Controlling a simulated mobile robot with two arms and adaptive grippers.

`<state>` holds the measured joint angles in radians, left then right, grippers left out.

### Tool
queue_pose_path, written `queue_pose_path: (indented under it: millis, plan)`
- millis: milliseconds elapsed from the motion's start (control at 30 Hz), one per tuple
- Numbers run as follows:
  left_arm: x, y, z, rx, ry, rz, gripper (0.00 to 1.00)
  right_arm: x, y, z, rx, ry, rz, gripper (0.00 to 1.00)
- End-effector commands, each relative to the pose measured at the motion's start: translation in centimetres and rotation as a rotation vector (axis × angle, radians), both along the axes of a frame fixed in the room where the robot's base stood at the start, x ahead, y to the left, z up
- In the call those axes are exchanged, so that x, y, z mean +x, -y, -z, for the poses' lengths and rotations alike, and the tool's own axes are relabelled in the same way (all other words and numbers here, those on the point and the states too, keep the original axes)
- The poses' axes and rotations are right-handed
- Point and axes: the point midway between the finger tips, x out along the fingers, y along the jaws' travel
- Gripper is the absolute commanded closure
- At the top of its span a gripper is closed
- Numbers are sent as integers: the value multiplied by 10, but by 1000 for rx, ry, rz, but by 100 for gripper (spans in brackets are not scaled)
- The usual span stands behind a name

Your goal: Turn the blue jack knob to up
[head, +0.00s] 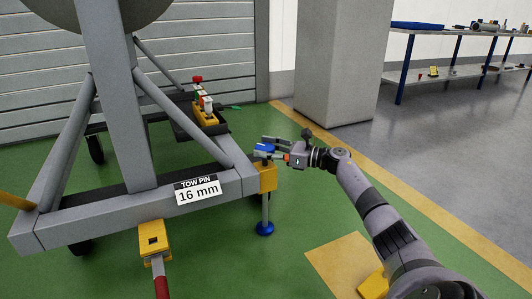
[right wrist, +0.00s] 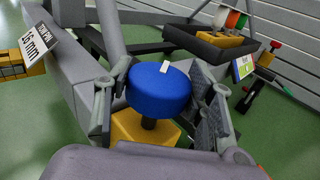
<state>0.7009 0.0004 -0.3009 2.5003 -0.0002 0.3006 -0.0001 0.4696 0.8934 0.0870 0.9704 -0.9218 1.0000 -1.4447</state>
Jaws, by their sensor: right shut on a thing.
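The blue jack knob (head: 264,147) sits on top of a yellow jack block (head: 266,180) at the right front corner of the grey stand. In the right wrist view the knob (right wrist: 157,92) is a round blue cap on a dark stem, with a small white mark near its far edge. My right gripper (head: 273,149) reaches in from the right and is shut on the knob, one finger on each side. Below the block, a grey leg ends in a blue foot (head: 264,228) at the floor. No writing for the knob's positions is readable. My left gripper is out of view.
A label reading "TOW PIN 16 mm" (head: 198,190) is on the stand's front beam. A yellow bracket with a red-handled bar (head: 160,285) juts out at the front.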

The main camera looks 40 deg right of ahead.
Motion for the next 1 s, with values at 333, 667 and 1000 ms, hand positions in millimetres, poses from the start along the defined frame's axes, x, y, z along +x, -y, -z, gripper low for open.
queue_pose_path:
  millis: [333, 667, 1000]
  plan:
    - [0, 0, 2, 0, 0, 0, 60, 1, 1, -2, 0, 3, -118, 78]
    - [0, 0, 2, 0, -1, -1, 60, 1, 0, -1, -2, 1, -160, 78]
    - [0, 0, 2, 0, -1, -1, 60, 1, 0, -1, -2, 1, -164, 78]
